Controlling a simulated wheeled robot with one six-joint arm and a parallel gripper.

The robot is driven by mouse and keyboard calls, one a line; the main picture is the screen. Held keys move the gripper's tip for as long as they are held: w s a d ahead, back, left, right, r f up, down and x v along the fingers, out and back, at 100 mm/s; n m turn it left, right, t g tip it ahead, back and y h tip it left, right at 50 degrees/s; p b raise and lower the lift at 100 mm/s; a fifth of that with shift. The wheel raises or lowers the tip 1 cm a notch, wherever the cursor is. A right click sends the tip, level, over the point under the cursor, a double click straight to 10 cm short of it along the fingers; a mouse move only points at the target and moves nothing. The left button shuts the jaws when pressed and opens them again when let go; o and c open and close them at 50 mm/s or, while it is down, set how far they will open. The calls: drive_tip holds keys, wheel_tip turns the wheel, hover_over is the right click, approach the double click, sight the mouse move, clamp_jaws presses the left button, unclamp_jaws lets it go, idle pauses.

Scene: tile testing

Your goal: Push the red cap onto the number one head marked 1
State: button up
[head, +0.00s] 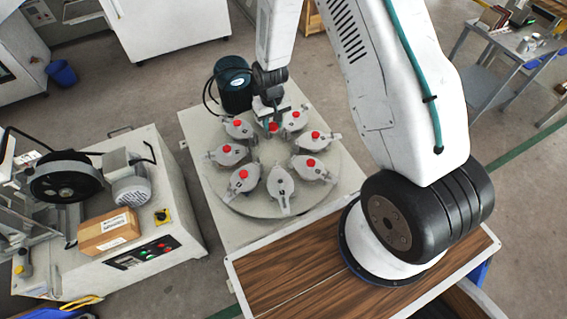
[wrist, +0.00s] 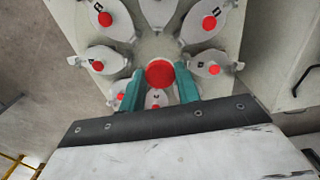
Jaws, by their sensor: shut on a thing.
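My gripper (head: 270,122) hangs over the back part of a round turntable. In the wrist view its two teal fingers (wrist: 160,84) are shut on a red cap (wrist: 160,73), which sits between the fingertips. Several grey heads stand in a ring on the turntable, most topped with a red cap. The head nearest the front (head: 280,184) shows no red cap; its number is too small to read for sure. In the wrist view another capped head (wrist: 156,97) lies partly hidden behind the gripper. I cannot tell which head is marked 1.
The turntable (head: 235,203) rests on a pale square base. A dark green motor (head: 233,84) stands at its back left. A machine with a cardboard box (head: 108,232) is at the left. A wooden-topped bench (head: 290,285) lies in front.

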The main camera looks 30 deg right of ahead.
drive_tip(key=shift+s+a+f, duration=0.25)
drive_tip(key=shift+s+f, duration=1.15)
drive_tip(key=shift+f, duration=2.05)
drive_tip(key=shift+s+a+f, duration=0.3)
drive_tip(key=shift+s+f, duration=1.1)
drive_tip(key=shift+f, duration=2)
drive_tip(key=shift+s+a+f, duration=0.25)
drive_tip(key=shift+s+f, duration=1.15)
drive_tip(key=shift+f, duration=2.05)
drive_tip(key=shift+s+f, duration=0.1)
drive_tip(key=shift+f, duration=0.65)
drive_tip(key=o, duration=1.5)
wheel_tip(320, 180, up, 7)
